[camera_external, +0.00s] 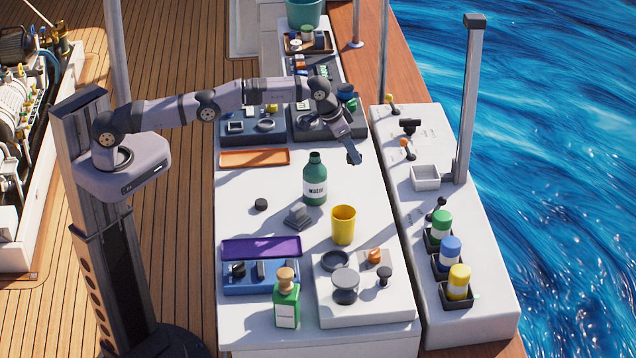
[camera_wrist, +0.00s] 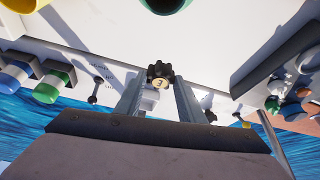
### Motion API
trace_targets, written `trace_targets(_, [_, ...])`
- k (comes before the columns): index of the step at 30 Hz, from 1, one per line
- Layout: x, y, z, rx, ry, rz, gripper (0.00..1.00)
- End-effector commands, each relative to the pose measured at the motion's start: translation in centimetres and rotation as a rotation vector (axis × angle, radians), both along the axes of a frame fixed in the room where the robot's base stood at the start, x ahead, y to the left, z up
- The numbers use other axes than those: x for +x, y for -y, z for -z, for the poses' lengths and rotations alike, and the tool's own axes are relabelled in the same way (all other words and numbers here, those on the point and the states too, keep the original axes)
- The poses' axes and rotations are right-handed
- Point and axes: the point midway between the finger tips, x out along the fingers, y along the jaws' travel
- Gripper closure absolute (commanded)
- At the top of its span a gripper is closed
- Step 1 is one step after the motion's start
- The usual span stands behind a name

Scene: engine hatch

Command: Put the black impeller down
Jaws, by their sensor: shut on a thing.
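The black impeller (camera_wrist: 160,72) is a small, lobed dark wheel with a pale hub marked with a digit. In the wrist view it sits between the tips of my gripper (camera_wrist: 160,84), which is shut on it. In the outside view my gripper (camera_external: 354,157) hangs above the right edge of the white table (camera_external: 270,185), beyond and to the right of the green water bottle (camera_external: 315,182). The impeller cannot be made out clearly there. It appears held in the air, clear of any surface.
An orange tray (camera_external: 254,158) and a purple tray (camera_external: 261,248) lie at the table's left. A yellow cup (camera_external: 343,226), a grey block (camera_external: 297,216) and a black puck (camera_external: 261,204) stand mid-table. The right-hand console carries levers, a white box (camera_external: 425,178) and bottles in holders. Free table lies left of the water bottle.

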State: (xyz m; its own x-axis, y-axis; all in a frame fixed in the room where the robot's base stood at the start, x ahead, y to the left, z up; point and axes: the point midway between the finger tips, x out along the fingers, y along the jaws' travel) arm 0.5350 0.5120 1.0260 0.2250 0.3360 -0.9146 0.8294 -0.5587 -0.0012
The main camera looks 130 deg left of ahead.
Motion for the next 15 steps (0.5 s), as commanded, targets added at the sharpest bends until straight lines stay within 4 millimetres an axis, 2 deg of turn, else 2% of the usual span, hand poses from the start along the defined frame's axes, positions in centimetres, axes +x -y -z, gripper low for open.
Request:
trace_targets(3, [-3.3, -2.8, 0.2, -0.002, -0.001, -0.006, 0.87])
trace_targets(9, [-9.3, -6.9, 0.1, -0.002, 0.001, 0.0, 0.87])
trace_targets(15, [-13.9, -9.4, -0.1, 0.001, 0.002, 0.005, 0.87])
